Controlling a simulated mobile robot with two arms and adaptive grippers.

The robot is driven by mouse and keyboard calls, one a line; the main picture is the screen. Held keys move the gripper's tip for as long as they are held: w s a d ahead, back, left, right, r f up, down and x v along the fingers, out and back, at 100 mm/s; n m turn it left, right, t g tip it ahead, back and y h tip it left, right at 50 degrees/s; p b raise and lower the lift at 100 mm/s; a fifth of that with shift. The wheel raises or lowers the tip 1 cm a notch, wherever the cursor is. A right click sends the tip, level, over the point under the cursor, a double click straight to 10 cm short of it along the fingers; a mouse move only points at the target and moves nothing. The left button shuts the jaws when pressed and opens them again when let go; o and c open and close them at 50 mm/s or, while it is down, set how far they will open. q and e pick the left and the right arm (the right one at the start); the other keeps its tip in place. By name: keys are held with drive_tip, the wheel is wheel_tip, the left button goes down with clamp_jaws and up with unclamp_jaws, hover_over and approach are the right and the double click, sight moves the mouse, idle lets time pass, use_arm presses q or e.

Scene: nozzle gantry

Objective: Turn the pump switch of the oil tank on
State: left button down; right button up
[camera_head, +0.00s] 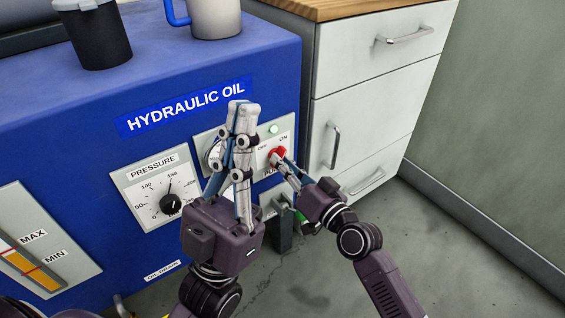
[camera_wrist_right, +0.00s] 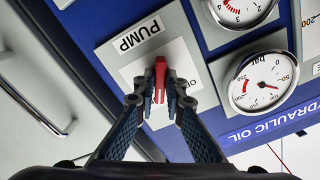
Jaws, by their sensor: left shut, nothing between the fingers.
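The blue hydraulic oil tank (camera_head: 60,110) carries a pump panel with ON and OFF labels and a red pump switch (camera_head: 277,153). The switch also shows in the right wrist view (camera_wrist_right: 160,78), upright between the fingertips. My right gripper (camera_head: 282,160) has its fingers on both sides of the red switch and appears closed on it; in the right wrist view (camera_wrist_right: 161,92) the fingertips partly hide the plate and its labels. My left gripper (camera_head: 243,106) is shut and empty in front of the tank, hiding part of the gauge panel.
A pressure dial (camera_head: 158,188) and a MAX/MIN level gauge (camera_head: 40,245) are on the tank front. A dark cup (camera_head: 98,35) and a light mug (camera_head: 215,18) stand on the tank. White drawers (camera_head: 375,90) stand close on the right. Floor is clear at lower right.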

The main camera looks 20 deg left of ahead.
drive_tip(key=o, duration=0.4)
drive_tip(key=shift+c, duration=0.2)
drive_tip(key=v, duration=1.2)
